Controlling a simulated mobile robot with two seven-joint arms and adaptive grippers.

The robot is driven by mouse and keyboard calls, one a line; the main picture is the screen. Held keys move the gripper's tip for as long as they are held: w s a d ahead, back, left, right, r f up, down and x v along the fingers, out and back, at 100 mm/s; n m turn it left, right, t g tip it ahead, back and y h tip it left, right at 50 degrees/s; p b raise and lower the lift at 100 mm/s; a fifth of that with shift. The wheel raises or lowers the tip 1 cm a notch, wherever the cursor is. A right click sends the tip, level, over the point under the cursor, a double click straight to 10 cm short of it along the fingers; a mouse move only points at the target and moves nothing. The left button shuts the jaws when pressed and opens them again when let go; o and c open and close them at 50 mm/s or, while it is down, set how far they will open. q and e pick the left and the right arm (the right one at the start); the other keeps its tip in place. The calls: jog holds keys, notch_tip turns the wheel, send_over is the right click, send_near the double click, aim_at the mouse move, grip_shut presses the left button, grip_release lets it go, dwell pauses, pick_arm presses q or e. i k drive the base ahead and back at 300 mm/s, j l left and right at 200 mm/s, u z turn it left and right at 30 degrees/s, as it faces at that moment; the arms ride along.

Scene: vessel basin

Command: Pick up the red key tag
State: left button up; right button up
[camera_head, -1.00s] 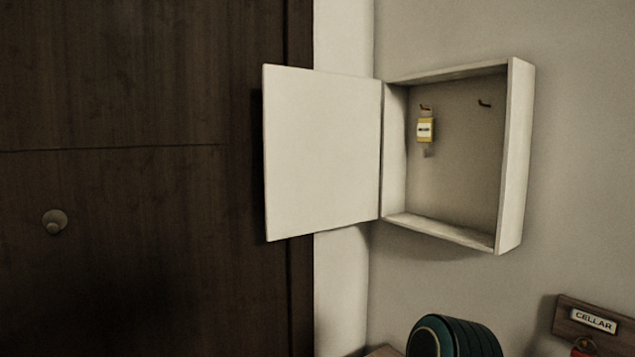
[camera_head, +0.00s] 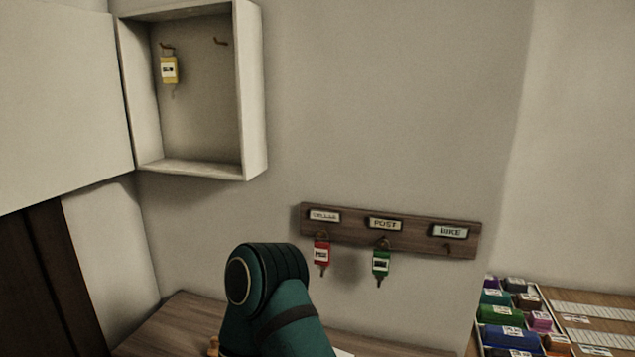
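The red key tag (camera_head: 321,254) hangs from the left hook of a wooden key rack (camera_head: 406,237) on the wall, under a label that seems to read CELLAR. A key hangs below the tag. A green key tag (camera_head: 381,262) hangs under the POST label, and the hook under BIKE is empty. A teal link of my own arm stands in front of the wall, left of and below the red tag. Neither of my grippers shows in this view.
An open white key cabinet (camera_head: 253,92) on the upper left wall holds a yellow key tag (camera_head: 169,70) on one hook; its other hook is empty. A wooden surface (camera_head: 178,328) lies below. Several small coloured boxes (camera_head: 500,313) stand at lower right.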

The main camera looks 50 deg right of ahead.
aim_at(321, 249)
jog(key=k+z, duration=0.15)
jog(key=z, duration=0.25)
jog(key=k+l+z, duration=0.1)
jog(key=z, duration=0.3)
jog(key=k+l+z, duration=0.15)
jog(key=z, duration=0.25)
